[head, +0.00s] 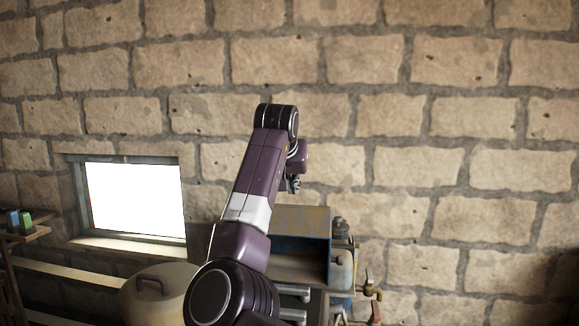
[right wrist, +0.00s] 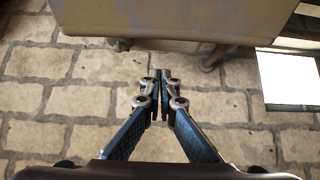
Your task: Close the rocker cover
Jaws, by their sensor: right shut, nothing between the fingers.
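A boxy engine unit with a worn tan and blue upper panel (head: 303,222) stands against the brick wall, partly behind my right arm. This panel appears to be the rocker cover, raised above a dark opening (head: 296,268); its exact angle is hard to tell. My right gripper (head: 294,184) is above the panel, small and partly hidden by its wrist. In the right wrist view the right gripper (right wrist: 162,75) is shut and empty, its fingertips just short of a tan, scuffed panel edge (right wrist: 165,20). Contact is not visible. My left gripper is out of view.
A rounded tan container with a handle (head: 155,295) stands to the left. A shelf with small blue and green items (head: 22,233) is at far left. A bright window (head: 134,198) sits in the wall.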

